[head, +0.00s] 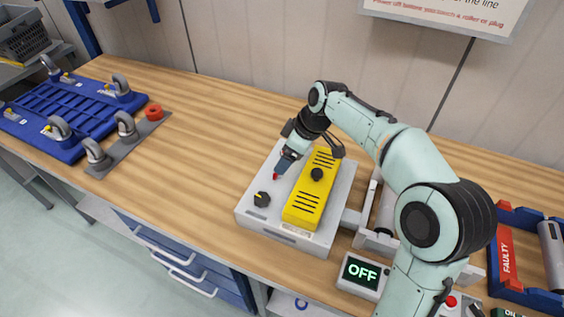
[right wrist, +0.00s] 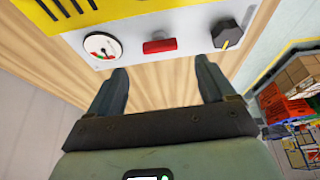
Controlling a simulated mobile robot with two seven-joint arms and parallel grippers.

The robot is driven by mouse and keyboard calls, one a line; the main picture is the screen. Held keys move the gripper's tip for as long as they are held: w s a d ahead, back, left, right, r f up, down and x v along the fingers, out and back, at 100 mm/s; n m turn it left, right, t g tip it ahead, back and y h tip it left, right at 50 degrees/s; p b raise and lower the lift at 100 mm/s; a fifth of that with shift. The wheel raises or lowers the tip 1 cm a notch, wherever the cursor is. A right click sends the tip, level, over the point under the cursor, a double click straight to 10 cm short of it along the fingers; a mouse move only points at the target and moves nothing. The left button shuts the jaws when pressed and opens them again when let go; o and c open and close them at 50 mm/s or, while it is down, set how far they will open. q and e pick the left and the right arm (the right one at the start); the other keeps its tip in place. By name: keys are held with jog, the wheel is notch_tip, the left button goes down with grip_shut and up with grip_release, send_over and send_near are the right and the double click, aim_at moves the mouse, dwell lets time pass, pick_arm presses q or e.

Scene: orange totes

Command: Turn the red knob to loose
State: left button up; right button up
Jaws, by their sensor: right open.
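A white box (head: 252,210) with a yellow cover (head: 312,190) stands on the wooden bench. Its panel carries a small red knob (head: 276,177). In the right wrist view the red knob (right wrist: 160,46) is a short bar lying crosswise, between a round gauge and a black knob. My right gripper (head: 284,168) is at the panel. In the right wrist view my right gripper (right wrist: 162,72) is open, its fingers pointing at the panel on either side of the red knob. No contact shows. No label for loose is readable. My left gripper is not in view.
A black knob (head: 261,199) and a gauge (right wrist: 102,46) flank the red knob. Another round red part (head: 154,112) sits beside the blue clamp fixture (head: 75,110). A screen reading OFF (head: 362,271) is at the front right. The bench middle is clear.

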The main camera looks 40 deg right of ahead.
jog(key=v, duration=0.7)
jog(key=shift+p, duration=0.35)
jog(key=shift+f, duration=0.1)
